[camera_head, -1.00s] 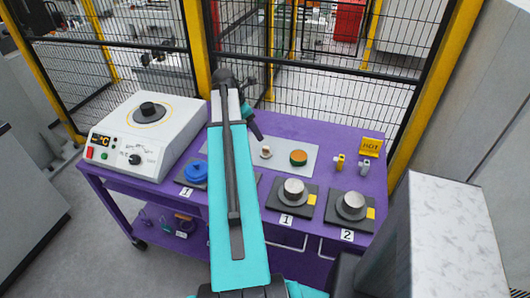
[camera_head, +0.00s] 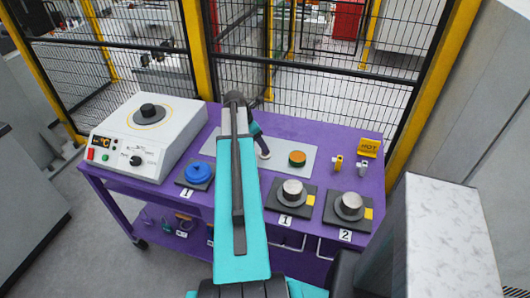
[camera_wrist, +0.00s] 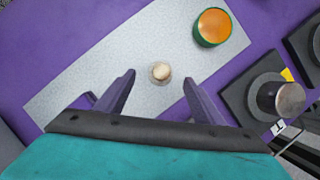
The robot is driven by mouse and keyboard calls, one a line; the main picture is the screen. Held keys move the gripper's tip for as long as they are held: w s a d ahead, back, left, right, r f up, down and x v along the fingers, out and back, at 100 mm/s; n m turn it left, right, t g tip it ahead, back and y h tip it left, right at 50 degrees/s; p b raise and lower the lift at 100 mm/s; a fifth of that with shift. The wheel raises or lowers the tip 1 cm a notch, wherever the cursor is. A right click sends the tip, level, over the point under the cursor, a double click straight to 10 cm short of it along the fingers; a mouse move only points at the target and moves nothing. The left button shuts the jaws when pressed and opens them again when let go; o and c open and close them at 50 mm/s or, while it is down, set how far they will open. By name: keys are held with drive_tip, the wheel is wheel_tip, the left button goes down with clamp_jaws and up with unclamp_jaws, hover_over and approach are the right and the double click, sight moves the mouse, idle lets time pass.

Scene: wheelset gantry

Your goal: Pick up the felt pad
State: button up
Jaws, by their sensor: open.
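A small round cream-topped piece, which looks like the felt pad (camera_wrist: 161,72), sits on a light grey sheet (camera_wrist: 85,95) on the purple table. It also shows in the head view (camera_head: 264,154), partly hidden by my gripper. My gripper (camera_wrist: 160,84) is open and empty. In the wrist view its two purple fingers lie to the left and right of the pad, with the pad near the middle between their tips. The pad appears untouched; the height gap cannot be told.
A green-rimmed orange pot (camera_head: 297,158) stands right of the pad on the same sheet. Metal cylinders on black plates (camera_head: 293,190) (camera_head: 350,205) are front right. A blue round piece (camera_head: 198,172) and a white heater (camera_head: 146,135) are left. A mesh fence (camera_head: 320,90) stands behind.

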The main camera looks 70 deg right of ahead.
idle(0.4)
drive_tip(key=shift+p+x, duration=0.95)
drive_tip(key=shift+x, duration=0.45)
drive_tip(key=shift+p+x, duration=0.3)
drive_tip(key=shift+x, duration=0.95)
drive_tip(key=shift+s+r, duration=0.1)
drive_tip(key=shift+s, duration=0.05)
drive_tip(key=c, duration=1.1)
drive_tip(key=shift+r, duration=0.1)
drive_tip(key=shift+r+b, duration=1.55)
drive_tip(key=shift+r, duration=3.35)
